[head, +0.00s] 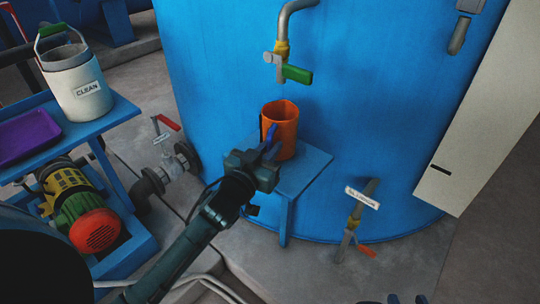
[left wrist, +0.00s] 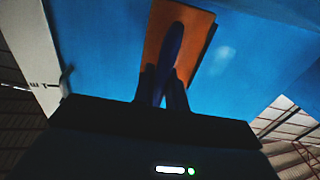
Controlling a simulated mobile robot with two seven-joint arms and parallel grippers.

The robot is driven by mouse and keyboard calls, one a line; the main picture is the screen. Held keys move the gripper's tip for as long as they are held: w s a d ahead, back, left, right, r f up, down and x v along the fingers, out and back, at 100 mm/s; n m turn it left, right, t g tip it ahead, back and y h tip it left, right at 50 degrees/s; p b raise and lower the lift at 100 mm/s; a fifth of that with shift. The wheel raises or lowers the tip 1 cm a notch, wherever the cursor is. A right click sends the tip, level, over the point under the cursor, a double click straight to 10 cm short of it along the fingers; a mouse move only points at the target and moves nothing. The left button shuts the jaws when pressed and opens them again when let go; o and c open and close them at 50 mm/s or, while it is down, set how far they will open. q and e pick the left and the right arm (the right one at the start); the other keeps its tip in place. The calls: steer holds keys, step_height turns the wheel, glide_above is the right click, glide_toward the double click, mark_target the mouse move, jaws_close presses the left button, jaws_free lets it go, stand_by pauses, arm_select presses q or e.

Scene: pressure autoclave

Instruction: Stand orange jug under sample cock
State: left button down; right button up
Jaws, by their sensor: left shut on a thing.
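The orange jug (head: 283,128) is upright at the small blue stand (head: 305,172) against the blue tank. I cannot tell whether its base rests on the stand or hangs just above it. My left gripper (head: 268,148) is shut on the jug's blue handle, on the near side; the left wrist view shows the handle (left wrist: 172,55) between the fingers and the orange wall behind. The sample cock (head: 282,58), a grey bent pipe with yellow collar and green lever (head: 297,74), is above the jug. My right gripper (head: 407,299) barely shows at the bottom edge, its tips apart.
A lower labelled cock (head: 352,220) with a red lever sticks out to the right. A red-levered valve (head: 170,155) is left of the stand. A blue cart (head: 112,115) at left carries a white CLEAN container (head: 78,88) and a purple tray (head: 28,135).

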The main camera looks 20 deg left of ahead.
arm_select(q)
steer(key=shift+f, duration=0.6)
arm_select(e)
steer(key=shift+a+f, duration=0.1)
steer(key=shift+f, duration=0.2)
arm_select(q)
steer(key=shift+f, duration=0.15)
steer(key=c, duration=1.4)
jaws_free()
steer(key=shift+c, duration=0.2)
arm_select(e)
steer(key=shift+f, duration=0.1)
